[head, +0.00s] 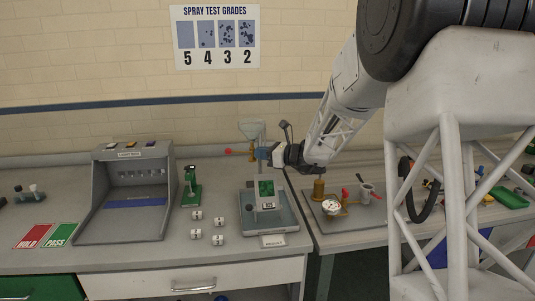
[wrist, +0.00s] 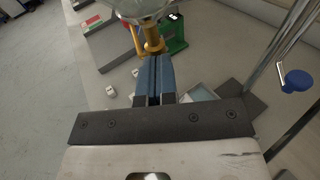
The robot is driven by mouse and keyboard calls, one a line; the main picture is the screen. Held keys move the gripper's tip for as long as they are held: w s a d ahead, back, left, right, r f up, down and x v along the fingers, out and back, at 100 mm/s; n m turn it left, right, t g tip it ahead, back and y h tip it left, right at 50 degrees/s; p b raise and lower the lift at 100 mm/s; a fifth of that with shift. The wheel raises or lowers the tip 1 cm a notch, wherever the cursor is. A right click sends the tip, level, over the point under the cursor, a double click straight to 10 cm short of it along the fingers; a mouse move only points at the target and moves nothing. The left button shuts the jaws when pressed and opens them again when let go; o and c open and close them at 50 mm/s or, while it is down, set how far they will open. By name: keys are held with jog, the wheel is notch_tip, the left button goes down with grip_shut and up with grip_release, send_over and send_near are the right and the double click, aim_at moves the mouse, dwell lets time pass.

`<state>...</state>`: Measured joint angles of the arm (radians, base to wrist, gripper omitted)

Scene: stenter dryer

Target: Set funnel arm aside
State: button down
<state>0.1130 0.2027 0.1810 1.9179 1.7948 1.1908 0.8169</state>
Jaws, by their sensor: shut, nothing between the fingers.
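The glass funnel (head: 250,130) stands upright over the spray tester, with a brass nozzle (head: 251,152) under it and a red knob (head: 228,151) to its left. In the wrist view the funnel's bowl (wrist: 140,8) is cut by the top edge, above the brass nozzle (wrist: 152,38). My gripper (head: 264,154) is just right of the nozzle, its blue fingers together and empty. In the wrist view the gripper (wrist: 155,60) points at the nozzle; I cannot tell whether the tips touch it. The arm carrying the funnel is mostly hidden.
White cubes (head: 196,215), a green stand (head: 191,190) and a grey light box (head: 130,232) are left. A metal rod with a blue knob (wrist: 298,80) is close right in the wrist view.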

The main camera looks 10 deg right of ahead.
jog(key=shift+w+a, duration=0.2)
jog(key=shift+a, duration=1.1)
jog(key=w+a+m+t+h, duration=0.2)
jog(key=w+a+t, duration=0.1)
jog(key=w+a, duration=0.6)
jog(key=shift+w+a+m+h, duration=0.3)
jog(key=shift+a+m, duration=0.1)
jog(key=shift+a, duration=1.2)
jog(key=shift+w+r, duration=0.1)
jog(key=s+d+r, duration=0.1)
jog(key=s+d, duration=0.1)
jog(key=s, duration=1.2)
jog(key=shift+d, duration=0.3)
jog(key=shift+s, duration=0.1)
